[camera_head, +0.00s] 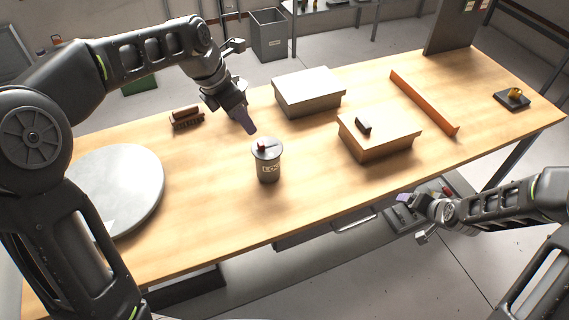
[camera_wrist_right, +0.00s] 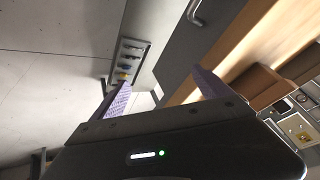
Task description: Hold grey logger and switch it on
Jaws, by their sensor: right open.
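The grey logger (camera_head: 268,171) is an upright cylinder with a dark label on its side. It stands on the wooden table near the front edge. A small red switch (camera_head: 262,147) sits on its lid. My left gripper (camera_head: 249,128) points down just behind the logger, a little up and left of it in the head view, and seems apart from it. Its fingers overlap, so their opening is hidden. My right gripper (camera_head: 402,199) is beyond the table's front edge, far right of the logger. Its two purple fingers are spread and empty in the right wrist view (camera_wrist_right: 158,90).
A pale box (camera_head: 308,90) stands behind the logger and a cardboard box (camera_head: 378,138) with a dark item on top stands right. An orange strip (camera_head: 423,103), a brown brush (camera_head: 185,117) and a round grey disc (camera_head: 118,185) also lie here. Bare wood surrounds the logger.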

